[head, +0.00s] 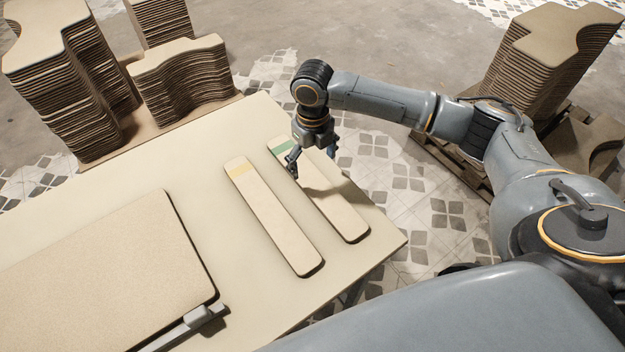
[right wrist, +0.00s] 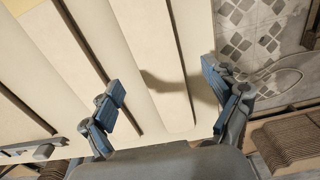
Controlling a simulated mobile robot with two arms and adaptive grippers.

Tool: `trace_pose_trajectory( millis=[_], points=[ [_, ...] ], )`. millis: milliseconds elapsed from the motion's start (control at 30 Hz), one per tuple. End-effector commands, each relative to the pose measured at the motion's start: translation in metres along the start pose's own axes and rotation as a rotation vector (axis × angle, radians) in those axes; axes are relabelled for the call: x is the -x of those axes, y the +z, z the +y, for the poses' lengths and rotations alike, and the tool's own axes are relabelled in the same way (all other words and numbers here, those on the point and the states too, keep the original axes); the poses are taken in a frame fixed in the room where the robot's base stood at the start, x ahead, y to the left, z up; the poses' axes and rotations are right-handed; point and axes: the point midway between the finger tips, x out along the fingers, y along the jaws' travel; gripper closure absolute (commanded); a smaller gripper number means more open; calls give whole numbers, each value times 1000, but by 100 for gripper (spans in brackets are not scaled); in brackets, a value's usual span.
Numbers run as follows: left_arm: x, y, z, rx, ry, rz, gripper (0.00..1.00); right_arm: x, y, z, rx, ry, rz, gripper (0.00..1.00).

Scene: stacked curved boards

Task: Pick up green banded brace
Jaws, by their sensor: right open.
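The green banded brace (head: 335,203) is a long, flat, pale board with rounded ends, lying near the table's right edge. Its green band (head: 277,146) shows at the far end in the head view. My right gripper (head: 312,161) is open and empty above the far part of this brace, its fingers pointing down. In the right wrist view, the brace (right wrist: 160,70) runs between the two spread blue-padded fingers, apart from them; its green band is out of that picture. My left gripper is not in view.
A similar brace with a yellow band (head: 270,215) lies just left, with a narrow gap. A large board (head: 100,275) with a grey metal bar (head: 185,328) occupies the near left. Stacked curved boards (head: 185,70) stand beyond the table (head: 150,172), and others (head: 545,65) at right.

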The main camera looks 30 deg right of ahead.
Motion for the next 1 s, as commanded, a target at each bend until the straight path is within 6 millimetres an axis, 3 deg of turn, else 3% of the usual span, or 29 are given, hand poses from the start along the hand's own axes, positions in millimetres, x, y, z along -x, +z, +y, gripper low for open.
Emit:
trace_pose_trajectory(
  millis=[233,400,633,933,1000],
  points=[
    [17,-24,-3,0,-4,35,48,-32,-7,5,1,1,4,12],
    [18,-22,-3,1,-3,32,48,-49,-6,4,1,0,1,12],
    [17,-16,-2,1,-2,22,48,-51,-6,4,1,0,0,12],
    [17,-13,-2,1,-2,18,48,-51,-6,4,1,0,0,71],
    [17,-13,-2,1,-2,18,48,-51,-6,4,1,0,0,75]
  ],
)
